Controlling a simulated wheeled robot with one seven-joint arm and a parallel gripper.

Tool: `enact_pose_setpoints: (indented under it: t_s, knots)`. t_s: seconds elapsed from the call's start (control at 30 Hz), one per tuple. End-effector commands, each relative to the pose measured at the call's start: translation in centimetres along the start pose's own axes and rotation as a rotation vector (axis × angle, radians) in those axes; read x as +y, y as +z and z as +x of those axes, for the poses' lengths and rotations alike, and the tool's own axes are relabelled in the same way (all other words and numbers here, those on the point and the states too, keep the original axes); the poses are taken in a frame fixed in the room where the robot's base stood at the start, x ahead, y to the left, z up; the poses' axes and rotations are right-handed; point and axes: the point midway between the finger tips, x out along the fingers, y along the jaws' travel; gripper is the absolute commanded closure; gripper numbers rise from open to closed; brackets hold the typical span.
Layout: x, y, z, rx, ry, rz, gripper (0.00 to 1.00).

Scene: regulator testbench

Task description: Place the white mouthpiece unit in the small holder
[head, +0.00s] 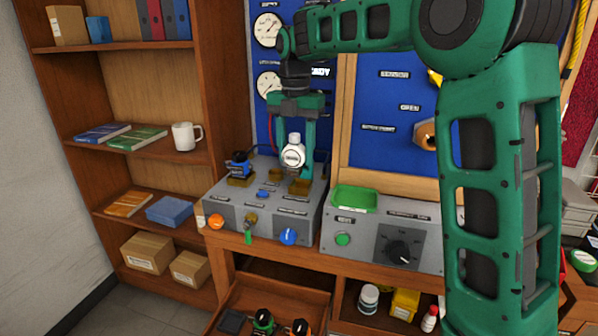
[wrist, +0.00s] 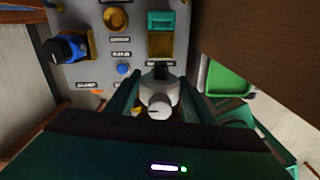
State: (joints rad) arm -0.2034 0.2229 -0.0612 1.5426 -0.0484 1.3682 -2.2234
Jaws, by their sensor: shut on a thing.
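The white mouthpiece unit (head: 293,155) is held upright between the fingers of my gripper (head: 296,140), above the right part of the grey test bench (head: 262,208). In the wrist view the white unit (wrist: 158,97) sits between the two green fingers (wrist: 160,88), with a dark part at its far end. A small brass-coloured holder (head: 300,185) is just below the unit in the head view. In the wrist view a brass-coloured holder (wrist: 160,46) with a teal part lies just beyond the unit. I cannot tell whether the unit touches a holder.
A blue and black unit (head: 238,163) stands in another brass holder at the bench's left. A green tray (head: 355,199) sits on the box to the right. Orange, green and blue knobs line the bench front. A wooden shelf (head: 135,150) stands at left.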

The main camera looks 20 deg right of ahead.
Motion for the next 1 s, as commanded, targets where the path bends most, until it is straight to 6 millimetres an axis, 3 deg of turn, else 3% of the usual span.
enact_pose_setpoints:
  t_s: [0.2, 0.33, 0.47, 0.77, 1.0]
  knots:
    - [0.5, 3.6, 2.3, 0.001, -0.001, -0.002, 0.85]
    - [0.7, 4.6, 2.9, 0.001, 0.0, -0.003, 0.85]
    - [0.7, 4.9, 3.4, 0.001, 0.0, -0.003, 0.85]
    - [0.6, 4.8, 6.8, 0.0, -0.001, -0.002, 0.85]
    - [0.7, 4.9, 7.0, -0.001, 0.0, -0.003, 0.85]
